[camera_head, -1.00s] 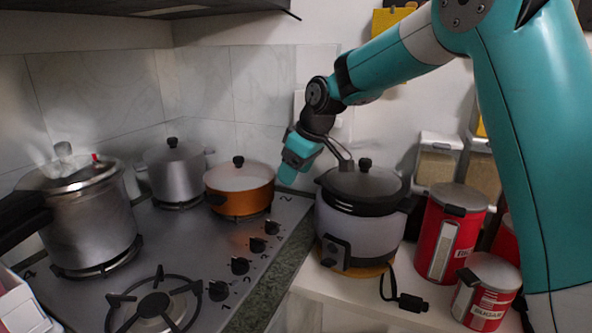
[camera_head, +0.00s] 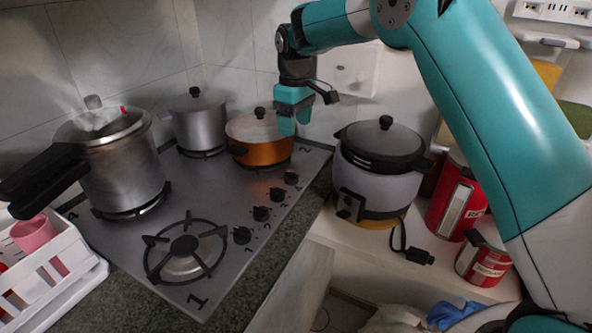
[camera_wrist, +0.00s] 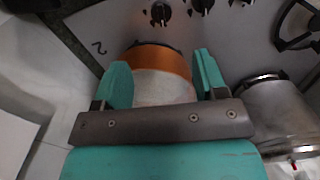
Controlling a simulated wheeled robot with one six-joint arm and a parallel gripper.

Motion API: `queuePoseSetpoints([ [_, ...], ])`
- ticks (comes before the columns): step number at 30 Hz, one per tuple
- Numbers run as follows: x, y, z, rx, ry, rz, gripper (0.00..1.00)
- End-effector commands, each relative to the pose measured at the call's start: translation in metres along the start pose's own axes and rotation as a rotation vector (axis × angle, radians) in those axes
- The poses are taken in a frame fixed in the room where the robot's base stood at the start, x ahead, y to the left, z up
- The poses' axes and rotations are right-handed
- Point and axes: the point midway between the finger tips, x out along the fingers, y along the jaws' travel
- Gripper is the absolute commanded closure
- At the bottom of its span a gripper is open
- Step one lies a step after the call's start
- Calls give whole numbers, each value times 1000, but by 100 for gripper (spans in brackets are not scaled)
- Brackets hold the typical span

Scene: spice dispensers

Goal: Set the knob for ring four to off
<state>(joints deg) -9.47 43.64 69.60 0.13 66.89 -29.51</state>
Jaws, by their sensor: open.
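The grey gas stove (camera_head: 215,205) has a row of black knobs along its right edge. They run from the farthest knob (camera_head: 291,178) past two middle knobs (camera_head: 277,194) (camera_head: 261,213) to the nearest knob (camera_head: 242,235). The small marks beside them are too small to read, so I cannot tell which belongs to ring four. My gripper (camera_head: 295,122) is open and empty above the far right of the stove, by the orange pot (camera_head: 268,151). In the wrist view the orange pot (camera_wrist: 158,62) shows between the open fingers, and knobs (camera_wrist: 160,12) appear at the top edge.
A steaming pressure cooker (camera_head: 120,175) and a silver pot (camera_head: 199,128) stand on the stove. The near burner (camera_head: 184,246) is bare. A rice cooker (camera_head: 378,185) and red canisters (camera_head: 455,208) stand to the right. A white rack (camera_head: 75,250) is at the left.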

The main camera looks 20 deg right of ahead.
Motion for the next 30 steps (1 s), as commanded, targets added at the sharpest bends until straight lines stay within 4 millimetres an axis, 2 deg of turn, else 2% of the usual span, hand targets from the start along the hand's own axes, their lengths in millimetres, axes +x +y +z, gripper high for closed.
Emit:
queuePoseSetpoints([
  [12,93,0,1,0,-3,-2,34],
  [18,132,0,1,0,-1,-2,34],
  [24,152,0,0,0,2,0,34],
  [30,157,0,0,0,2,0,34],
])
